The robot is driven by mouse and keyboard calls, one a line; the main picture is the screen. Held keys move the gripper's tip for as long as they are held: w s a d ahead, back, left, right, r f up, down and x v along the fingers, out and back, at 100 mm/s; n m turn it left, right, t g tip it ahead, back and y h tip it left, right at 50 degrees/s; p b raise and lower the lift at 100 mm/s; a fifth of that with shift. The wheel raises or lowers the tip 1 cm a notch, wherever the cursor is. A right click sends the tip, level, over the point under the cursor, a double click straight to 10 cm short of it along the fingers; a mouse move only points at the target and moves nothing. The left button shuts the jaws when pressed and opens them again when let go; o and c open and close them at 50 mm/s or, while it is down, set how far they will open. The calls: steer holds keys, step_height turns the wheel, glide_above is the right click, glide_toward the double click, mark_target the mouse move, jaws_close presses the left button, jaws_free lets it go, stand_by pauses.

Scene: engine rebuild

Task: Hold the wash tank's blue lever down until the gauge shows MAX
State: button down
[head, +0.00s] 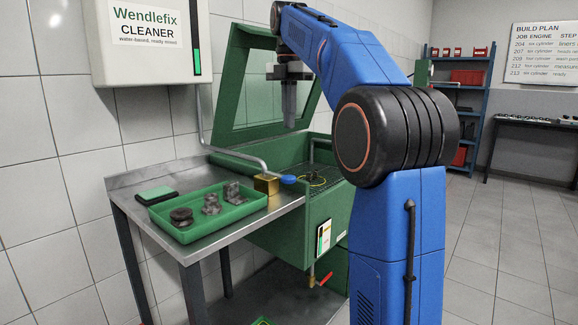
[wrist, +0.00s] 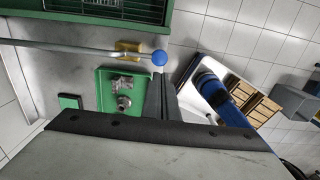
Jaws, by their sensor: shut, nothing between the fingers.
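The green wash tank (head: 275,228) stands beside a steel bench with its lid raised. A pipe runs to a brass block (head: 266,184) at its edge, and the blue lever end (head: 288,179) sticks out beside it. In the wrist view the blue knob (wrist: 159,57) lies just past my fingertips. My gripper (head: 289,124) is shut and empty, pointing down above the tank, clear of the lever. Its shut fingers show in the wrist view (wrist: 159,80). A small gauge plate (head: 323,239) is on the tank's front; its reading is too small to tell.
A green tray (head: 208,220) with several dark metal parts and a green-black pad (head: 156,195) lie on the bench. A white Wendlefix cleaner box (head: 150,40) hangs on the wall. A red-handled valve (head: 325,279) sits under the tank. Open floor lies to the right.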

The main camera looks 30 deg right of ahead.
mark_target(289, 176)
steer(key=shift+f, duration=0.1)
step_height(289, 176, down, 14)
steer(key=shift+r, duration=0.1)
stand_by(0.7)
